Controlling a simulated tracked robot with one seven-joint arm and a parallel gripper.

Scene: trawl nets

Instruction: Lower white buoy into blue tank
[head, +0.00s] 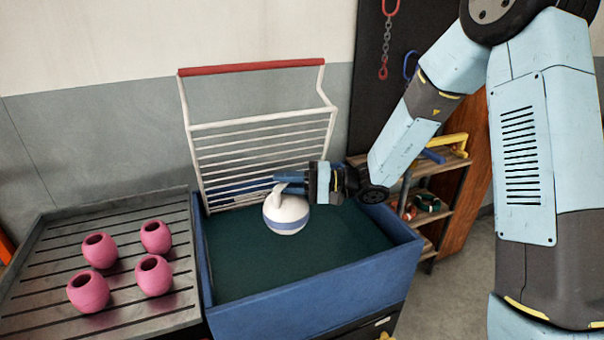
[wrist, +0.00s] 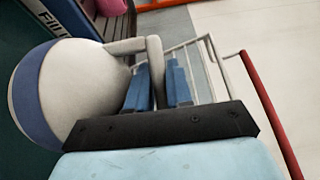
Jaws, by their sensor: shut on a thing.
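The white buoy (head: 286,214) has a blue-violet band and a white loop handle on top. In the head view it appears within the outline of the blue tank (head: 320,288), near the tank's back right part. I cannot tell whether it touches the dark green surface inside. My gripper (head: 291,183) reaches in from the right and is shut on the buoy's handle. In the wrist view the blue fingers (wrist: 160,86) are at the handle, and the buoy (wrist: 75,88) is at the left, tilted in the picture.
A white wire rack with a red top bar (head: 250,67) stands at the tank's back edge. A grey slatted tray (head: 40,228) at left holds several pink pots (head: 154,275). A wooden shelf with tools (head: 432,216) stands to the right.

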